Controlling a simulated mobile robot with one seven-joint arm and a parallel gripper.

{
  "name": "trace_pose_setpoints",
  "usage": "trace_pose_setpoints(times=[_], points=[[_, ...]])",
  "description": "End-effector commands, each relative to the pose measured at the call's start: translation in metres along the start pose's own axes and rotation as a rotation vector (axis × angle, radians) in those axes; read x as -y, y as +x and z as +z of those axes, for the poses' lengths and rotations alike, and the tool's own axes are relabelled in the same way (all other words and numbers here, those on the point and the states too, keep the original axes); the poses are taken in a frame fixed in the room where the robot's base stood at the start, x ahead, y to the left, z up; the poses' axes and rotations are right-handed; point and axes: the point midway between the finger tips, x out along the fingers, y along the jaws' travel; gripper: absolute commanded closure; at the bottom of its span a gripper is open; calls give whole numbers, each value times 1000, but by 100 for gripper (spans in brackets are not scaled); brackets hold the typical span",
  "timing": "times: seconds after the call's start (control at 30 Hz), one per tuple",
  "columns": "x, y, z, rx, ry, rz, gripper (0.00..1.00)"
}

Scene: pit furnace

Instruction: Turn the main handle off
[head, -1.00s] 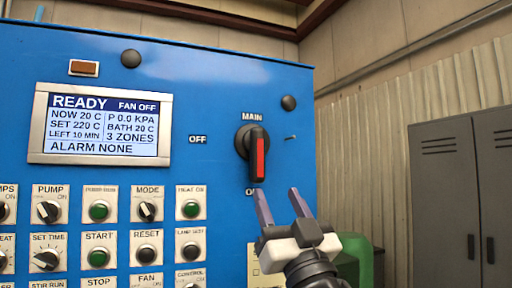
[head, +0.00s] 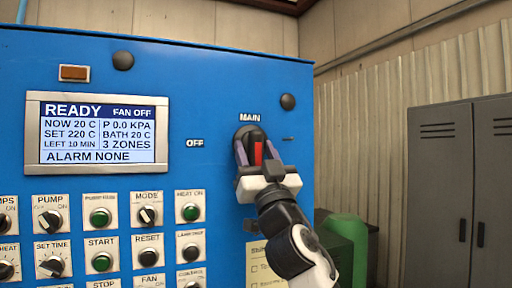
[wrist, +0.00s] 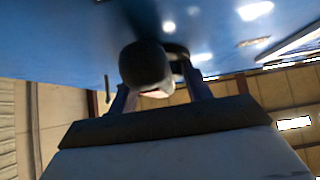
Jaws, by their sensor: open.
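The main handle (head: 258,151) is a black rotary knob with a red stripe, under the word MAIN on the blue panel. It points straight down, and its lower end is hidden behind my gripper. The OFF label is to its left. My gripper (head: 258,154) is open, with one finger on each side of the handle. In the wrist view the dark handle (wrist: 146,64) stands between the two fingers of my gripper (wrist: 160,98). I cannot tell whether the fingers touch it.
The blue panel (head: 222,90) carries a READY display (head: 97,131) at left and rows of small knobs and buttons below. A green cylinder (head: 347,240) stands at lower right. A grey locker (head: 440,190) stands further right, by the wall.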

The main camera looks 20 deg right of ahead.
Motion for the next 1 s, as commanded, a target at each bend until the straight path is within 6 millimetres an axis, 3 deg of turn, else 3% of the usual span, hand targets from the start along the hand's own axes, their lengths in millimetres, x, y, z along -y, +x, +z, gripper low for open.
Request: trace_pose_setpoints(times=[0.2, 0.6, 1.0], points=[[0, 0, 0, 0, 0, 0, 51], [0, 0, 0, 0, -1, 0, 100], [8, -1, 1, -1, 13, 11, 100]])
